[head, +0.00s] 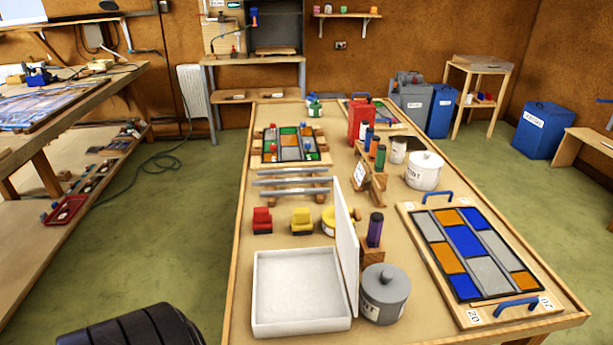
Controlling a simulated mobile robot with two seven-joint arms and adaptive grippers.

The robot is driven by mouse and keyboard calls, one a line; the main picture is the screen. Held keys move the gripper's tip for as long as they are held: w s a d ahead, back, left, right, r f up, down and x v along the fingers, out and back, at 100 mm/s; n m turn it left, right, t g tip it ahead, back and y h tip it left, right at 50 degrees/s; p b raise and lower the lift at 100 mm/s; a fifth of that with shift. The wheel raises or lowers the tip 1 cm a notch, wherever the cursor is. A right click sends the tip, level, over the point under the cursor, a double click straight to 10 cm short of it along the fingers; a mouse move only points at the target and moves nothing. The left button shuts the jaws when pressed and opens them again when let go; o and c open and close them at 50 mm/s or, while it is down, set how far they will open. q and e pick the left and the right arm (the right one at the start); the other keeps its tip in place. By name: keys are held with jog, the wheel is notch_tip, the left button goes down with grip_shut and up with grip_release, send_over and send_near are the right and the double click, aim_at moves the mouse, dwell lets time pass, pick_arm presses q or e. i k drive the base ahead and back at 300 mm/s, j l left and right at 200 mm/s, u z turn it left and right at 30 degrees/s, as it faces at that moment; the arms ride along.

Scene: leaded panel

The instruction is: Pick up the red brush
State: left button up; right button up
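A red block-like piece (262,220) stands on the long wooden table, left of a similar yellow piece (301,220) and behind the open white box. It looks like the red brush, though its bristles are too small to make out. A small gap separates the red and yellow pieces. Nothing touches the red one. A black ribbed part of mine shows at the bottom left edge, well short of the red piece. No fingertips of either gripper are in view.
The white box (258,322) with its raised lid (346,245) stands in front. A grey lidded pot (385,293), a purple bottle (375,229) and a leaded panel (463,250) are to the right. Metal bars (290,181) lie behind.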

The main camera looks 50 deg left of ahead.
aim_at(262, 223)
jog(key=u, duration=1.95)
jog(key=i+l+u, duration=0.2)
jog(key=l, duration=0.65)
jog(key=l+u, duration=0.15)
jog(key=l, duration=0.65)
jog(key=k, duration=0.05)
